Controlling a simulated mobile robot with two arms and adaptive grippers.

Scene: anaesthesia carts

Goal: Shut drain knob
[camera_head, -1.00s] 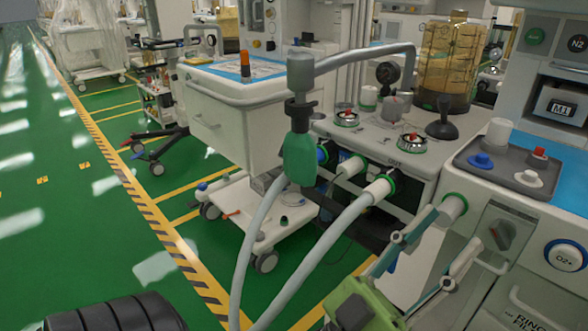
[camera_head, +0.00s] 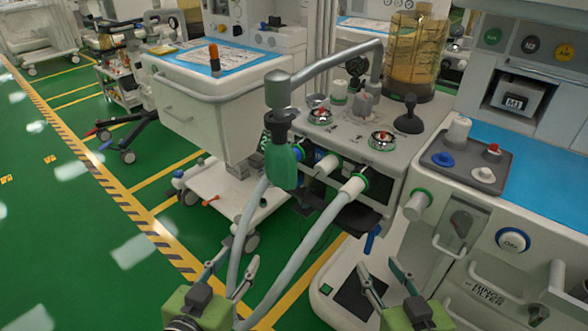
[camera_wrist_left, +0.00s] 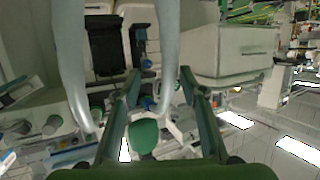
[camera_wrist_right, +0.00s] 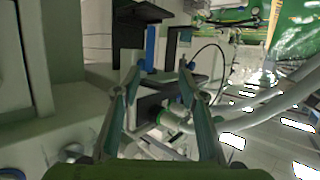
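No part is marked as the drain knob. A blue lever-like part (camera_head: 372,238) hangs below the front of the breathing unit; a similar blue piece (camera_wrist_right: 150,46) shows between the fingertips in the right wrist view, beyond them. A dark rotary knob (camera_head: 461,224) sits in a recess on the right front panel. My right gripper (camera_head: 381,268) is open and empty, low in front of the unit, just below the blue part. My left gripper (camera_head: 232,270) is open near the lower ends of the hoses, holding nothing visible.
A white drawer cart (camera_head: 205,121) stands behind. Green floor (camera_head: 60,255) is clear at left.

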